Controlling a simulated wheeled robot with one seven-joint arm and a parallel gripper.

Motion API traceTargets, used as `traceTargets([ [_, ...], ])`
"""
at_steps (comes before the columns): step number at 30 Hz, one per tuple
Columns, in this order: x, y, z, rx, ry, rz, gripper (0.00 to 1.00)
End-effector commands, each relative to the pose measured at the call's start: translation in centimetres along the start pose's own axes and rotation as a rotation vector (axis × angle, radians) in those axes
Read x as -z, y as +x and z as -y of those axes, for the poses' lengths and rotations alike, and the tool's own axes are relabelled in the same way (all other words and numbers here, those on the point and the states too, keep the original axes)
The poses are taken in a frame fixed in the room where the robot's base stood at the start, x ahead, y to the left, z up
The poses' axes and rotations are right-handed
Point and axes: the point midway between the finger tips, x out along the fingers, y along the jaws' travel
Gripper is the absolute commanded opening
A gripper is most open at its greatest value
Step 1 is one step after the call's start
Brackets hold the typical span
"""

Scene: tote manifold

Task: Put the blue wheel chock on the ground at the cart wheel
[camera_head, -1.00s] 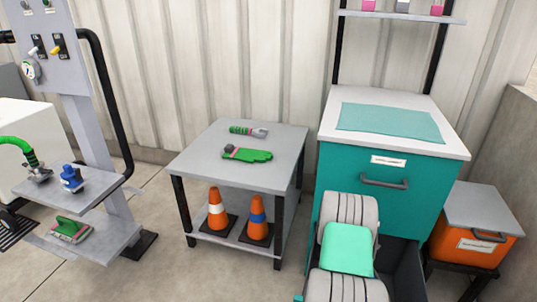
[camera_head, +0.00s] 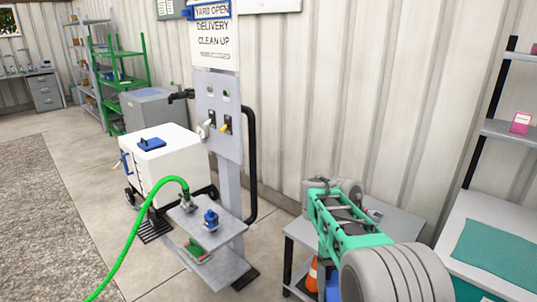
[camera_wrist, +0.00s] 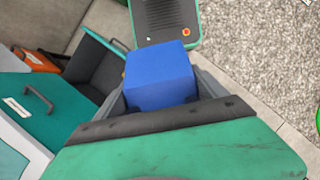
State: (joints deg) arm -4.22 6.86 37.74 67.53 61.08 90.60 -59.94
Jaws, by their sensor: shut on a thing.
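The blue wheel chock (camera_wrist: 158,78) is a plain blue block in the wrist view. My gripper (camera_wrist: 160,92) is shut on it, with dark fingers on either side. In the head view my arm is at the lower right, and its fingers cannot be made out clearly. The white cart (camera_head: 170,165) stands left of the grey panel post, apart from my arm. A dark cart wheel (camera_head: 130,196) shows at its lower left on the concrete floor.
A green hose (camera_head: 125,250) runs down from a grey shelf stand (camera_head: 225,232) in front of the cart. A dark grate (camera_head: 155,228) lies by the cart. In the wrist view a teal cabinet (camera_wrist: 40,125) has an open drawer (camera_wrist: 92,72). Gravel lies at the left.

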Motion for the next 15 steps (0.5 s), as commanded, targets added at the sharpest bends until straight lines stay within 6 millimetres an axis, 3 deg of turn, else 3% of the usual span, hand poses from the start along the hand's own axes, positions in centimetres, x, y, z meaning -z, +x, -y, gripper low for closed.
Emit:
traceTargets([
  [1, -1.1, -2.2, 1.5, 0.005, 0.012, -0.001, 0.24],
  [4, -2.0, -3.6, 3.4, 0.015, 0.038, 0.000, 0.24],
  [15, -2.3, -3.9, 4.0, 0.020, 0.048, -0.001, 0.24],
])
